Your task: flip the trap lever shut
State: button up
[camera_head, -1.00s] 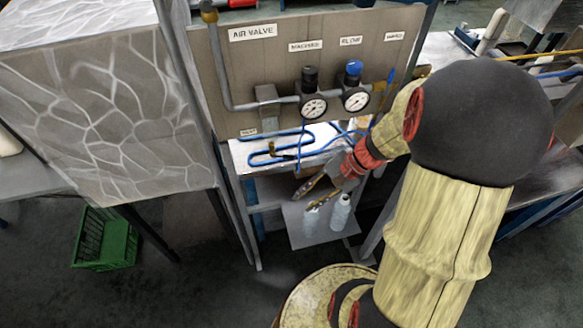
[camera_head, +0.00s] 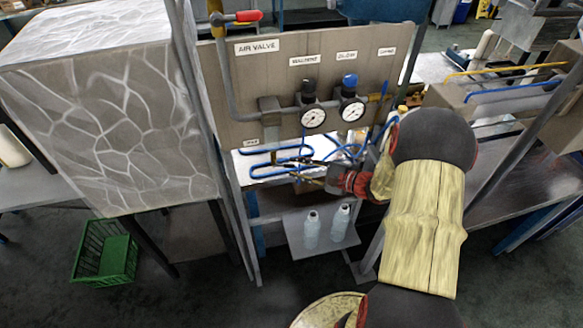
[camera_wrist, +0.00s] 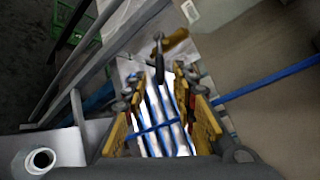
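The small white trap label (camera_head: 251,142) is at the lower left of the panel, and a label also shows in the wrist view (camera_wrist: 190,11). In the wrist view, a brownish handle (camera_wrist: 174,40) with a dark stem lies just beyond my fingertips; I take it for the trap lever. In the head view I cannot pick the lever out clearly. My gripper (camera_wrist: 158,82) has its yellow-padded fingers apart, with blue hose visible behind the gap. In the head view, my gripper (camera_head: 308,168) is in front of the hose shelf, below the gauges.
Two pale bottles (camera_head: 312,230) stand on the lower shelf (camera_head: 296,245) below my gripper. Blue hoses (camera_head: 262,166) run over the bright shelf. Two gauges (camera_head: 313,117) and a red-handled air valve (camera_head: 248,16) are above. A blue hose (camera_wrist: 270,84) crosses to the right in the wrist view.

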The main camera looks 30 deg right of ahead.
jog(key=shift+x, duration=1.45)
jog(key=shift+c, duration=0.7)
grip_shut()
